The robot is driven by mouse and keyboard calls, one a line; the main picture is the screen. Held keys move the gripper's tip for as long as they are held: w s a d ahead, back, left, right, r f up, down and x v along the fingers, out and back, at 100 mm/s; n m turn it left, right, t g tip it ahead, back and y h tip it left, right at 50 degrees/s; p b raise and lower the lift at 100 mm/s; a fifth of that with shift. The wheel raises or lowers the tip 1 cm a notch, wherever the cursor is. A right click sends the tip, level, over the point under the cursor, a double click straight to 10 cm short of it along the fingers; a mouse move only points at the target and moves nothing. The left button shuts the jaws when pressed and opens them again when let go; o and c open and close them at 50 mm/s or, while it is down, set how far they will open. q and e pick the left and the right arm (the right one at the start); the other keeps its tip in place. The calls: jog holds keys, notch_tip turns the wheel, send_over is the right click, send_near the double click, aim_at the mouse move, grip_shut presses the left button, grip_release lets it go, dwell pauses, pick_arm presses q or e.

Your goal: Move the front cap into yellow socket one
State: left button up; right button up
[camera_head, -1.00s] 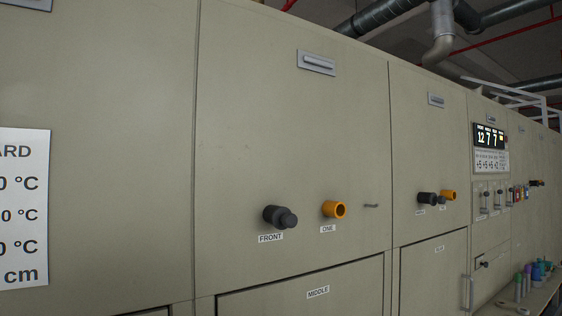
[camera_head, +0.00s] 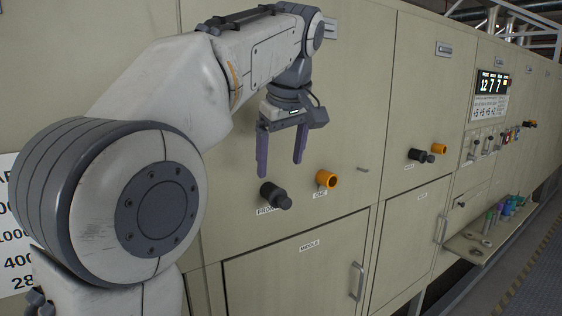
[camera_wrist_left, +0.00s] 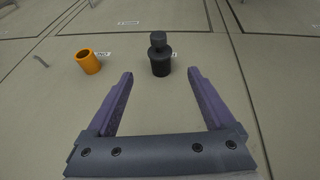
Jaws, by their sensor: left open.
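The front cap (camera_head: 275,196) is a black knobbed plug on the beige furnace panel, just above the label FRONT. It also shows in the left wrist view (camera_wrist_left: 159,56). Yellow socket one (camera_head: 326,179) is a short orange-yellow ring to its right, above the label ONE; in the left wrist view (camera_wrist_left: 88,62) its opening looks empty. My left gripper (camera_head: 279,168) is open and empty, with purple fingers pointing down, above the cap in the head view. In the left wrist view the cap stands beyond and between the fingertips, apart from them. My right gripper is not in view.
A second black cap (camera_head: 420,156) and yellow socket (camera_head: 438,148) sit farther right on the panel. A small handle (camera_head: 362,169) is right of socket one. A door labelled MIDDLE (camera_head: 300,275) lies below. A shelf (camera_head: 470,247) holds several coloured pieces.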

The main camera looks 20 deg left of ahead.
aim_at(291, 202)
pick_arm(q)
jog(key=x, duration=1)
jog(key=shift+p, duration=0.3)
jog(key=shift+c, duration=0.3)
grip_shut()
jog(key=shift+s+d+b, duration=0.35)
jog(key=shift+s+d, duration=0.45)
jog(key=shift+d, duration=0.25)
jog(key=shift+s+d+b, duration=0.35)
jog(key=shift+s+d, duration=0.45)
jog(key=shift+d, duration=0.2)
jog(key=s+d+b, duration=0.1)
jog(key=s+d, duration=0.5)
jog(key=d, duration=0.1)
jog(key=shift+d+b, duration=0.3)
jog(key=shift+d, duration=0.1)
